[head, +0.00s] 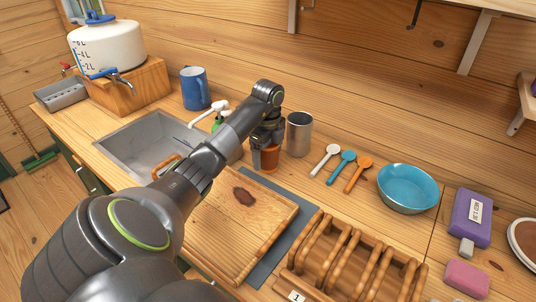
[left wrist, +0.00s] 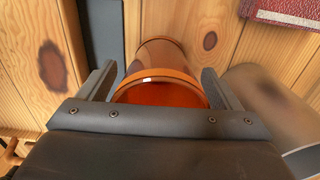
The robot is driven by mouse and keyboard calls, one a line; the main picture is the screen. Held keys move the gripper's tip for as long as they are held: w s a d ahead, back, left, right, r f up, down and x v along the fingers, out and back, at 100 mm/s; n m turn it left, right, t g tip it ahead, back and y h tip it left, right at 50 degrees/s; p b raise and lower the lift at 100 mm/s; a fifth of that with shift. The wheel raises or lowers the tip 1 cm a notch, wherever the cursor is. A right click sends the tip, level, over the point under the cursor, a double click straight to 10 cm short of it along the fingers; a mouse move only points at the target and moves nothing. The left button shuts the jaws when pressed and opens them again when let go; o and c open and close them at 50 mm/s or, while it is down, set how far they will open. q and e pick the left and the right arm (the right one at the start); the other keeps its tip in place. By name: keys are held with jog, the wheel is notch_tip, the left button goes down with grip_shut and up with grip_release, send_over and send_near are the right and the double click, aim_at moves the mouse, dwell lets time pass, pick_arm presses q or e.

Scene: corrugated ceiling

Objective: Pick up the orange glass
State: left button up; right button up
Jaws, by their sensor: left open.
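The orange glass (head: 266,158) stands on the wooden counter, just left of the steel cup and behind the cutting board. In the left wrist view the glass (left wrist: 162,68) lies between my two fingers, its rim close to the gripper body. My left gripper (head: 267,135) reaches down over the glass from above and hides its upper part. Its fingers (left wrist: 161,85) are open, one on each side of the glass, with small gaps. My right gripper is not in view.
The steel cup (head: 299,134) stands close to the glass on the right. The cutting board (head: 235,225) lies in front, the sink (head: 148,145) to the left. Three spoons (head: 344,168) and a blue bowl (head: 408,188) are further right. The blue mug (head: 195,88) stands behind the sink.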

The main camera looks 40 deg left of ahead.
pick_arm(q)
jog(key=shift+r, duration=0.1)
jog(key=c, duration=1.2)
jog(key=shift+o, duration=0.2)
